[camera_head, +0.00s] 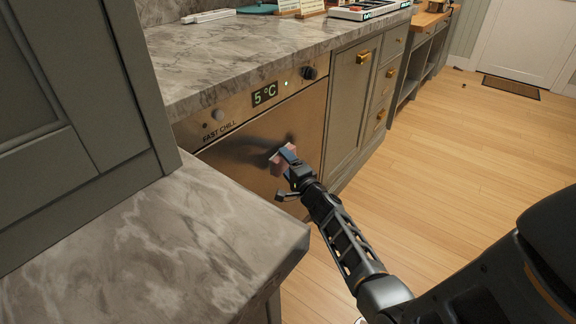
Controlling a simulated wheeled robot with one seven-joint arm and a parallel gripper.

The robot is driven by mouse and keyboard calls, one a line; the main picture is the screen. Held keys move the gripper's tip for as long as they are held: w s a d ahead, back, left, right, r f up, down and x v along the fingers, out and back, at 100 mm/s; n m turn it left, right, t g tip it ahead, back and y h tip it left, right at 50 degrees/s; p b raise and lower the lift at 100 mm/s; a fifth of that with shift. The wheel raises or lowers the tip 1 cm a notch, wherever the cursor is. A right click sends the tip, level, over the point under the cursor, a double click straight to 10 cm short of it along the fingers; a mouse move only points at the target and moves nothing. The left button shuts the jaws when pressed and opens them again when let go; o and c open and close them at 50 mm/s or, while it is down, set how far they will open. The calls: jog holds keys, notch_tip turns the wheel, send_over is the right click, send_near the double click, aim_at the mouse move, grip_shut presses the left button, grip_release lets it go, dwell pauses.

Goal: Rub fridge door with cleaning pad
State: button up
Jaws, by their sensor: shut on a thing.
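The fridge is built in under the marble counter, and its metal door (240,163) faces the room. Its top panel (262,96) reads "5 °C" and "FAST CHILL". A dark smudge shows on the upper right of the door. My gripper (287,164) is in front of the door's right half, shut on a small pinkish and blue-grey pad (282,156). The pad is at the door's surface or very close to it; I cannot tell whether it touches. My gripper partly hides the pad, and my arm comes in from the lower right.
A marble counter corner (195,245) juts out at the lower left, near my arm. Green-grey cabinets with brass knobs (363,56) stand right of the fridge. Boxes and a tray (368,9) sit on the back counter. The wooden floor (440,150) at the right is mostly clear.

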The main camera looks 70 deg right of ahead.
aim_at(299, 139)
jog(key=shift+w+d+b, duration=0.15)
jog(key=shift+w+b, duration=0.3)
jog(key=shift+w, duration=0.2)
